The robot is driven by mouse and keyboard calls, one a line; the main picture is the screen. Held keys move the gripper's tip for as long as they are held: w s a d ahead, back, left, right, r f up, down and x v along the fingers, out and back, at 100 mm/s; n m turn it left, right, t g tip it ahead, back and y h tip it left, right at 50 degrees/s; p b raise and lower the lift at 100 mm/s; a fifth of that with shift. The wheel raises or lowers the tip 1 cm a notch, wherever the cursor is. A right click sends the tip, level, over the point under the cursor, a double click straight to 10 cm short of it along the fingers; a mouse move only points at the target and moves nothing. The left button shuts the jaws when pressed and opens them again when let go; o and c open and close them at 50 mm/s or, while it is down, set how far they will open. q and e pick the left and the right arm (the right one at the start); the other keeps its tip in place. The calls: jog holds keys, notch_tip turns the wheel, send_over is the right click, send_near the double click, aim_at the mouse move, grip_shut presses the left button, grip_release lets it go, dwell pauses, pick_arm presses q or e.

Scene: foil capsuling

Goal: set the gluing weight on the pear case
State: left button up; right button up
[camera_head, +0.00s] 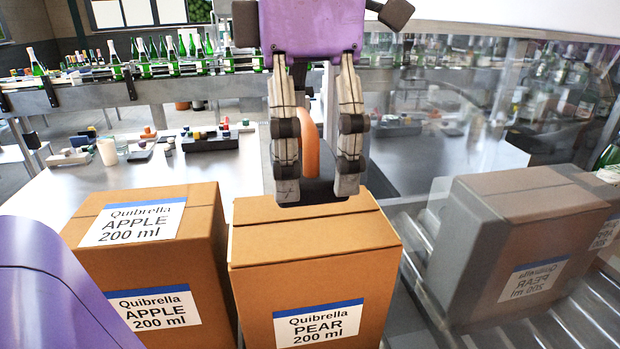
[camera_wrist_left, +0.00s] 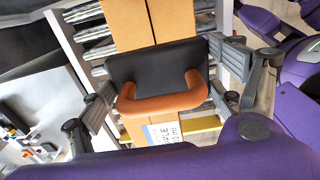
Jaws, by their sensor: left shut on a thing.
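The pear case (camera_head: 315,243) is a closed cardboard box with a "Quibrella PEAR 200 ml" label on its front. The gluing weight is a black block (camera_head: 322,190) with an orange handle (camera_head: 309,145); it also shows in the left wrist view (camera_wrist_left: 150,65). My left gripper (camera_head: 317,180) comes down from above, its two fingers shut on the weight, one on each side. The weight is over the back part of the pear case's top. I cannot tell whether it touches the lid. My right gripper is not in view.
An apple case (camera_head: 160,255) stands close to the left of the pear case. A glossy panel on the right shows a mirrored pear case (camera_head: 530,240). Behind are a worktable (camera_head: 90,195) with a white cup (camera_head: 107,152) and small items, and a conveyor with green bottles (camera_head: 145,62).

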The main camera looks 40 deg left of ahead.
pick_arm(q)
jog(key=shift+w+f, duration=0.25)
jog(key=shift+f, duration=1.5)
jog(key=shift+d, duration=0.1)
jog(key=shift+f, duration=0.45)
jog(key=shift+f+b, duration=0.2)
jog(key=shift+b, duration=0.1)
jog(key=o, duration=1.9)
